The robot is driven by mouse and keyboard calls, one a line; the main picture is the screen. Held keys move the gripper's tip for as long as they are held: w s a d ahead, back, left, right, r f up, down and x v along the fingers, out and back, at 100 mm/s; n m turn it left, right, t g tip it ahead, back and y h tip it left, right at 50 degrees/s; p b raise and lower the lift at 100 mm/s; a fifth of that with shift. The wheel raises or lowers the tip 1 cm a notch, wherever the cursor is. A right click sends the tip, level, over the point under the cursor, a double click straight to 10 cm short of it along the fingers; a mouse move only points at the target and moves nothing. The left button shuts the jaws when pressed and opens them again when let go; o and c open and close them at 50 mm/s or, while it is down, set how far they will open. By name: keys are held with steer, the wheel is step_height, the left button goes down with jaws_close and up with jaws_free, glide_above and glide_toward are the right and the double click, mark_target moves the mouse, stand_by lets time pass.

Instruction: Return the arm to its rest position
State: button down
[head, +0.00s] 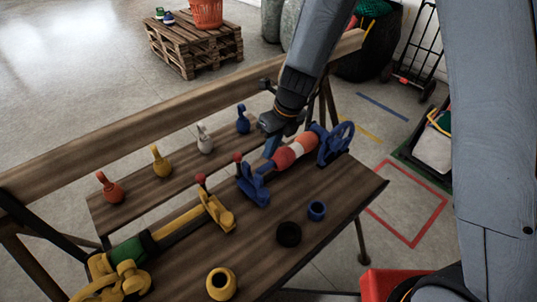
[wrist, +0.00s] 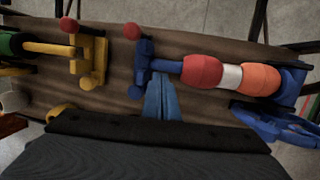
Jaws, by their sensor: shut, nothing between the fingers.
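My gripper (head: 272,147) is over the wooden bench (head: 160,190), pointing down beside the blue stand (head: 253,184). Its blue fingers also show in the wrist view (wrist: 165,100), closed together with nothing between them. The fingertips appear close to the blue stand's left bracket; I cannot tell if they touch it. A red and white roller (head: 283,159) lies in the blue stand, with a blue handwheel (head: 337,141) at its right end. My arm reaches down from the top of the head view.
A yellow stand (head: 214,212) with a yellow rod and green part (head: 128,251) is to the left. Several coloured hook-topped weights, one red (head: 110,187), line the back.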

steer(key=s+a+v, duration=0.1)
steer(key=v, duration=0.7)
steer(key=s+d+f+n+h+b, duration=0.1)
steer(key=s+d+n+b, duration=0.2)
steer(key=d+n, duration=0.8)
steer(key=s+d+f+n+t+h+b, duration=0.1)
steer(key=s+d+n, duration=0.4)
steer(key=d+n, duration=0.7)
steer(key=f+n+h+b, duration=0.1)
steer(key=n+b, duration=0.1)
steer(key=n, duration=0.2)
steer(key=shift+s, duration=0.4)
